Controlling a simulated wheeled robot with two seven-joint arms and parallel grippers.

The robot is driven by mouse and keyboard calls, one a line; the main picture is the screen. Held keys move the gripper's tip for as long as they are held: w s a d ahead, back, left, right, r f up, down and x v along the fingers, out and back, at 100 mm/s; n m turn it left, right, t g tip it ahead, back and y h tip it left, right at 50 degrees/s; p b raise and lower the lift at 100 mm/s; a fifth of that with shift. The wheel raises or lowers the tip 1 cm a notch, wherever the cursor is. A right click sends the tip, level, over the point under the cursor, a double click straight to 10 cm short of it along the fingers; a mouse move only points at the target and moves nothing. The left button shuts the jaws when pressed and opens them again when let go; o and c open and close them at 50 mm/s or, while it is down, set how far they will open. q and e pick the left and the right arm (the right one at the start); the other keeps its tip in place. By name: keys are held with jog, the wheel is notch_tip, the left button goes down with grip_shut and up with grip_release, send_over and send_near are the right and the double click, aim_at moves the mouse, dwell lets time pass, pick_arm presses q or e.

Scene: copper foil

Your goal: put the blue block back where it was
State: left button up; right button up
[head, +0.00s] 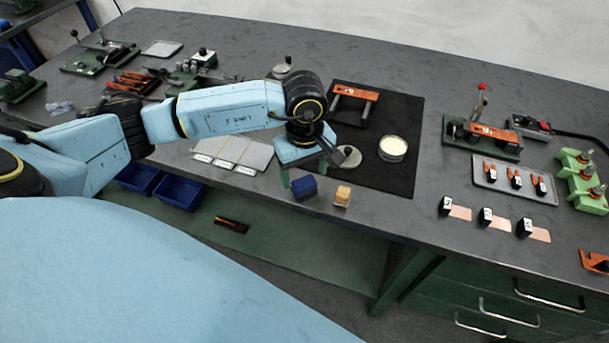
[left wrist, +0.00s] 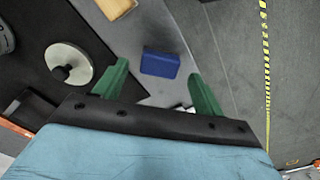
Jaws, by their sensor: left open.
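The blue block (head: 304,187) lies on the grey bench top near its front edge, just left of a yellow-tan block (head: 342,196). My left gripper (head: 304,174) is open and empty, pointing down close to the blue block. In the left wrist view the blue block (left wrist: 160,63) shows in the gap between the two green fingers (left wrist: 160,80), a little beyond them, with no finger seen touching it. The yellow-tan block (left wrist: 116,7) is at the top edge there. My right gripper is not in view.
A black mat (head: 402,178) holds a round tin (head: 392,148), a grey knobbed disc (head: 347,157) and an orange-handled frame (head: 354,95). White-labelled grey plates (head: 246,155) lie left of the gripper. Small black blocks with copper strips (head: 460,212) stand right. Blue bins (head: 180,192) sit below the bench edge.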

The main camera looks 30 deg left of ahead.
aim_at(304, 182)
pick_arm(q)
notch_tip(304, 182, up, 10)
dwell(0.3)
